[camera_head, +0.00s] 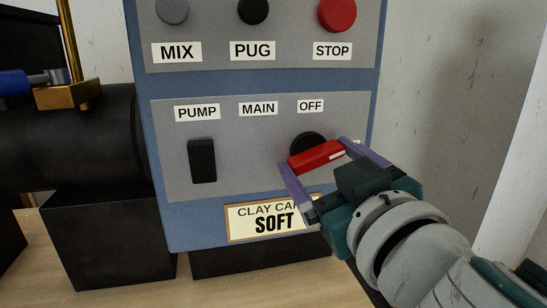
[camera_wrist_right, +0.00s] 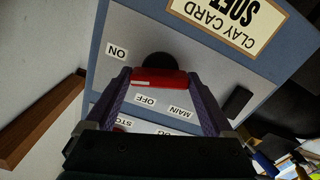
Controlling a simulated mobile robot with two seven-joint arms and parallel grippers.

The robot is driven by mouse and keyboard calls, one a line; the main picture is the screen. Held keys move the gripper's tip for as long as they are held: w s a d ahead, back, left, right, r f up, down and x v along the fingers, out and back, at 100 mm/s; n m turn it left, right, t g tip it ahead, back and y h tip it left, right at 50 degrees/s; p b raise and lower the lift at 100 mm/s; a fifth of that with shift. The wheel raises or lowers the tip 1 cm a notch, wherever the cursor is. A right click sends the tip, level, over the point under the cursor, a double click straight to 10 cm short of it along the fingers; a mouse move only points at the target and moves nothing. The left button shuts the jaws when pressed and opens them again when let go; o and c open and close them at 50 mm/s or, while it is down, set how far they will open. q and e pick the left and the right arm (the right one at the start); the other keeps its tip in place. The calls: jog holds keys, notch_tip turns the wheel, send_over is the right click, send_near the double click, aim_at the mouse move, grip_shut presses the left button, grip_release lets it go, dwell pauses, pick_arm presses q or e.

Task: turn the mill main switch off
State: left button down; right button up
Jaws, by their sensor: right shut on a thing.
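The main switch is a red handle (camera_head: 315,157) on a round black base (camera_head: 309,141), on the grey lower panel of the blue control box. The handle lies roughly level, its right end tilted slightly up, with a pale mark near that end. The OFF label (camera_head: 311,106) is above it and the MAIN label (camera_head: 258,108) is up to its left. In the right wrist view an ON label (camera_wrist_right: 117,52) sits beside the base. My right gripper (camera_head: 318,159) is shut on the red handle, one finger at each end. My left gripper is not in view.
A black PUMP rocker switch (camera_head: 202,161) is left of the main switch. Above are a red STOP button (camera_head: 337,14) and black PUG button (camera_head: 253,10). A clay card (camera_head: 273,218) reading SOFT is below. A dark barrel (camera_head: 75,150) stands at left.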

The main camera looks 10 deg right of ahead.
jog(key=n, duration=0.3)
jog(key=shift+n, duration=0.4)
jog(key=n+p, duration=0.1)
jog(key=n, duration=0.2)
jog(key=shift+r+n, duration=0.1)
jog(key=shift+n, duration=0.2)
jog(key=n, duration=0.4)
jog(key=shift+n+p, duration=0.35)
jog(key=shift+n, duration=0.95)
jog(key=o, duration=1.1)
jog(key=shift+s, duration=0.1)
